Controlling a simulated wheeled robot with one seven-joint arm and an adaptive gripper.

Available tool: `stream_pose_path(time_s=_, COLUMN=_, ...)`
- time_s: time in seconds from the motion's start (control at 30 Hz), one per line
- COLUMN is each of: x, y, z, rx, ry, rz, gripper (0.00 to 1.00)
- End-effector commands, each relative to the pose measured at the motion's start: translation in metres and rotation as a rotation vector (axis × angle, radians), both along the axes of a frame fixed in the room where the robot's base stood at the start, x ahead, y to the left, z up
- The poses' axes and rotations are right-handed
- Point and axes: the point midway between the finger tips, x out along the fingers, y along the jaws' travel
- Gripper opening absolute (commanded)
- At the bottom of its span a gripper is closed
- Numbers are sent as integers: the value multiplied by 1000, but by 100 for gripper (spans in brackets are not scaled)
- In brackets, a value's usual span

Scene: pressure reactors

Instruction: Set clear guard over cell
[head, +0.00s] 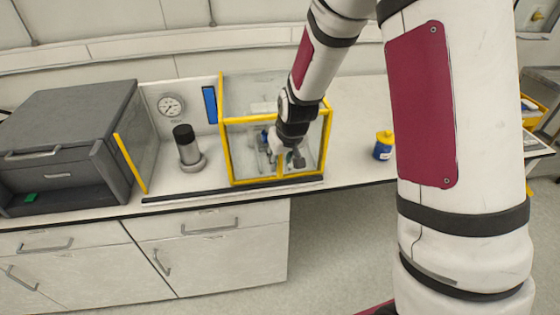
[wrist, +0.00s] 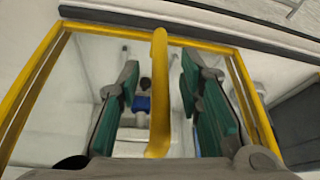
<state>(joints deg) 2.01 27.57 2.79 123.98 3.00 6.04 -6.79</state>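The clear guard (head: 225,130) is a see-through box with yellow edges, standing on the bench in the head view. Its yellow frame also fills much of the wrist view (wrist: 255,100). A yellow bar handle (wrist: 160,95) runs between my fingers. My gripper (head: 290,161) is at the front of the guard. In the wrist view my gripper (wrist: 158,100) is open, its green pads on either side of the bar with gaps. A grey cylinder with a black cap (head: 187,148), possibly the cell, stands left of the guard, uncovered. Small blue parts (head: 264,138) show through the guard.
A dark rail (head: 225,190) runs along the bench's front edge. A yellow-edged clear panel (head: 130,162) and a grey cabinet (head: 70,140) stand left. A gauge (head: 170,106) is behind. A blue bottle with yellow cap (head: 383,146) stands right.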

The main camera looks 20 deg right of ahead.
Motion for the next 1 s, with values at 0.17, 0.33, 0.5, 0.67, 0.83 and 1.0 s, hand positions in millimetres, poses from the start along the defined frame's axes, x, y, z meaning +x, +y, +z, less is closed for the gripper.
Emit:
stream_pose_path(time_s=0.17, x=5, y=1, z=-13, rx=0, ry=0, rz=0, gripper=33)
stream_pose_path(time_s=0.33, x=7, y=1, z=-16, rx=0, ry=0, rz=0, gripper=33)
stream_pose_path(time_s=0.5, x=7, y=1, z=-16, rx=0, ry=-1, rz=0, gripper=33)
stream_pose_path(time_s=0.67, x=7, y=1, z=-16, rx=0, ry=0, rz=0, gripper=0)
stream_pose_path(time_s=0.83, x=7, y=1, z=-16, rx=0, ry=0, rz=0, gripper=0)
stream_pose_path(time_s=1.0, x=10, y=4, z=-16, rx=-1, ry=-1, rz=2, gripper=0)
